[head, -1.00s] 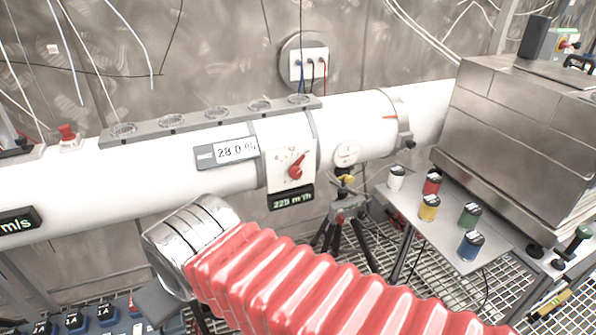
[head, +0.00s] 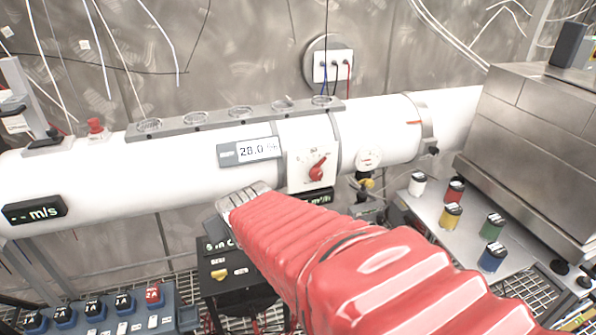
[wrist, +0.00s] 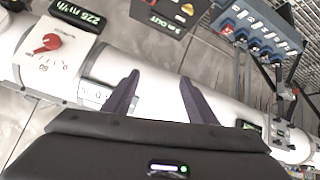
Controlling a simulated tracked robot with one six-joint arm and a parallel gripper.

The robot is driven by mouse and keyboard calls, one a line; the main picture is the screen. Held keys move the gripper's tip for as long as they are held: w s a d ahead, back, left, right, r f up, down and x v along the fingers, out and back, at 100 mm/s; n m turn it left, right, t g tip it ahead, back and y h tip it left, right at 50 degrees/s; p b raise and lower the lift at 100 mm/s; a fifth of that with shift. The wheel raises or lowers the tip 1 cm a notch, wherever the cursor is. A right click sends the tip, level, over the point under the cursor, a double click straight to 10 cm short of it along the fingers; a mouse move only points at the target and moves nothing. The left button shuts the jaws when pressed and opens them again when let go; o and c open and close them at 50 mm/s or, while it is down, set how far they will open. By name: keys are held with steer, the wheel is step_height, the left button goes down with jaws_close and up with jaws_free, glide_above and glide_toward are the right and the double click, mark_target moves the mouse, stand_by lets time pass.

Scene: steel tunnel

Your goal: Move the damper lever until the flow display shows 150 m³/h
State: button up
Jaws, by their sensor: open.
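The damper lever is a red knob (head: 318,168) on a white dial plate (head: 302,184) on the white duct (head: 190,165). It also shows at the upper left of the wrist view (wrist: 47,43). The flow display (wrist: 78,12) reads 225 m³/h in the wrist view; in the head view it is mostly hidden behind my arm. My gripper (wrist: 156,90) is open and empty over the duct, to the right of the lever in the wrist view and apart from it.
A display reading about 28.0 (head: 248,152) sits left of the dial. A side table (head: 440,228) holds several small colored pots. A blue switch box (head: 105,312) stands at lower left.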

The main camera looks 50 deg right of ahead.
steer(key=w+d+f+t+h, duration=0.1)
steer(key=w+d+f+h, duration=0.1)
steer(key=d, duration=0.7)
steer(key=m+t+h, duration=0.3)
steer(key=m+t, duration=0.1)
steer(key=t, duration=0.2)
glide_toward(316, 176)
steer(key=v, duration=0.4)
steer(key=shift+w+d+r, duration=0.1)
steer(key=shift+d, duration=0.05)
steer(key=shift+w, duration=0.1)
steer(key=x, duration=1.3)
steer(key=shift+w+d, duration=0.3)
steer(key=shift+c, duration=0.7)
steer(key=shift+a, duration=0.1)
steer(key=c, duration=0.9)
